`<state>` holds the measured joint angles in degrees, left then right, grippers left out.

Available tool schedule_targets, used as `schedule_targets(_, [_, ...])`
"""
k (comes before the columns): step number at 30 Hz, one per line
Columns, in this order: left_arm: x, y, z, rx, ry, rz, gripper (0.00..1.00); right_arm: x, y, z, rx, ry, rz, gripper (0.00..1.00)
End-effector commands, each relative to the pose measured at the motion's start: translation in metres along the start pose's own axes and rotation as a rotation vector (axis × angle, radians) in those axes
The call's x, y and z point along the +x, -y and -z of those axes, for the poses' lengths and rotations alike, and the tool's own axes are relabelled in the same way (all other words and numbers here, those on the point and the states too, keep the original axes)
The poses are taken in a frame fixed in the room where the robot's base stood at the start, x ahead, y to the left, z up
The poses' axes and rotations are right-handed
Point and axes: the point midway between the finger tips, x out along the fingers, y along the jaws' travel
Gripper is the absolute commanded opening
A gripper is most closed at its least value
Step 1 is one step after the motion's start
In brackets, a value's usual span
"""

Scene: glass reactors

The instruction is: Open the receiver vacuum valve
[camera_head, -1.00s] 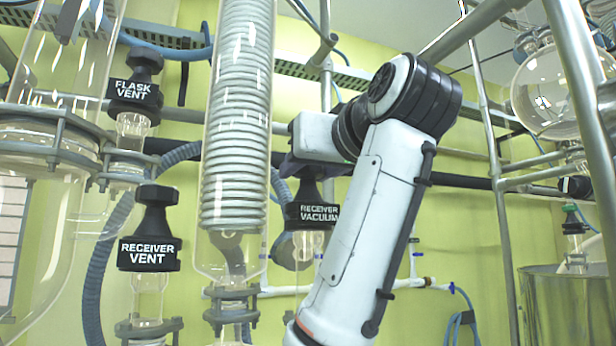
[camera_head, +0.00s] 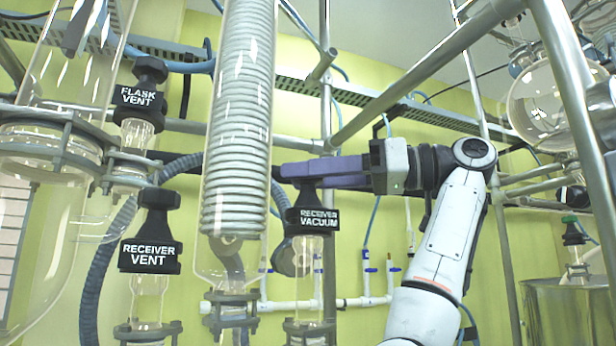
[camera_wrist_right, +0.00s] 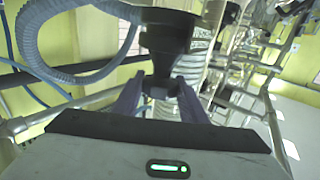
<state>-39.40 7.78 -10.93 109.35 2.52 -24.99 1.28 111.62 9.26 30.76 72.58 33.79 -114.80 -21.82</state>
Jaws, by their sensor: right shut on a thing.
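The receiver vacuum valve (camera_head: 313,218) is a black knob with a white "RECEIVER VACUUM" label, on a clear glass neck at the centre of the head view. My right gripper (camera_head: 296,171), with purple fingers, reaches it from the right and is shut on its narrow upper part. In the right wrist view, the fingers (camera_wrist_right: 160,90) stand on both sides of the black valve knob (camera_wrist_right: 166,40). The exact contact is partly hidden. My left gripper is not in view.
The coiled glass condenser (camera_head: 238,130) stands close left of the valve. The receiver vent (camera_head: 150,255) and flask vent (camera_head: 139,97) knobs are farther left. A steel rail (camera_head: 430,72) slants above my arm. A round glass flask (camera_head: 545,100) hangs at right.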

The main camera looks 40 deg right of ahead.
Motion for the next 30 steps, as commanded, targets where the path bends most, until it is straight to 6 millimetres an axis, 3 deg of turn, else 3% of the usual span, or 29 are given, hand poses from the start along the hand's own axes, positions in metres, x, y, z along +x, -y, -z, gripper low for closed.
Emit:
schedule_targets(15, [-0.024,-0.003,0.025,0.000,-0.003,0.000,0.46,-0.001,-0.002,0.003,0.007,-0.001,0.458,0.16])
schedule_targets(30, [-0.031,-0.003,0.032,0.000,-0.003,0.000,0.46,0.000,-0.001,0.002,0.002,-0.002,0.641,0.16])
